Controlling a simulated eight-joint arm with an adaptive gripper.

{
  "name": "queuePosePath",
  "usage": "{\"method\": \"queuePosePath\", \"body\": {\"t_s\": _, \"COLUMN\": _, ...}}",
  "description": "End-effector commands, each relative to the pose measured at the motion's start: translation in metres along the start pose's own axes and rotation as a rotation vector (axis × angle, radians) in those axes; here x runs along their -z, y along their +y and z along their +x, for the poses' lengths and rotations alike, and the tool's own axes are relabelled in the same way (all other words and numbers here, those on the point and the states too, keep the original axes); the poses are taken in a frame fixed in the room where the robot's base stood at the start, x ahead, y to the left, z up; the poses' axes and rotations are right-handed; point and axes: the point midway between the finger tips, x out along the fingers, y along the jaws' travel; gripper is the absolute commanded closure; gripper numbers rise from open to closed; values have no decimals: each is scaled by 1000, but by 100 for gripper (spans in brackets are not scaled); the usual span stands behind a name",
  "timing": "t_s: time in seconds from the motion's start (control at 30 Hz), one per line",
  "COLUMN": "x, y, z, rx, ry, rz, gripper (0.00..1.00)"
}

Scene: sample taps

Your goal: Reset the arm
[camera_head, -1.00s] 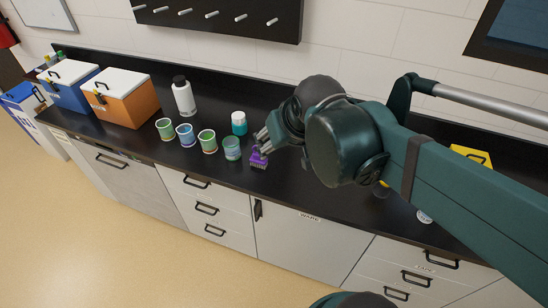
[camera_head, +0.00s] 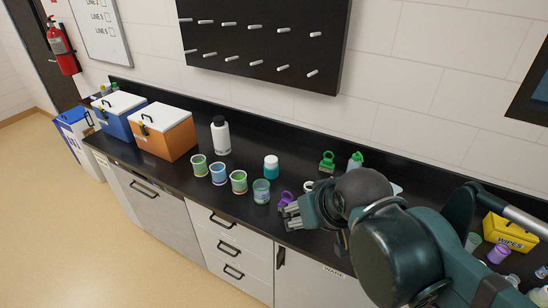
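My gripper (camera_head: 289,216) hangs over the front part of the black counter (camera_head: 170,176), its grey fingers pointing left. A purple object (camera_head: 286,199) stands on the counter just behind the fingertips, partly hidden by them. Whether the fingers touch it or are apart from it, and whether they are open, cannot be made out. My dark green arm reaches in from the lower right and covers part of the counter there.
Several cups, one a blue one (camera_head: 218,175), stand in a row left of my gripper. Behind them are a white bottle (camera_head: 221,138) and a teal-and-white jar (camera_head: 271,168). An orange box (camera_head: 167,139) and a blue box (camera_head: 115,123) stand left. A yellow wipes box (camera_head: 510,236) is at right.

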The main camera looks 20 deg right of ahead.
Motion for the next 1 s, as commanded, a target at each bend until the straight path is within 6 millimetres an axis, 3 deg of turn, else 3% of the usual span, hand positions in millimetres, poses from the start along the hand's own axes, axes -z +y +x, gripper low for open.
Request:
{"method": "queuePosePath", "body": {"t_s": 0.53, "x": -35, "y": 0, "z": 49, "rx": 0, "ry": 0, "rz": 0, "gripper": 49}}
{"method": "queuePosePath", "body": {"t_s": 1.0, "x": -38, "y": 0, "z": 53, "rx": 0, "ry": 0, "rz": 0, "gripper": 49}}
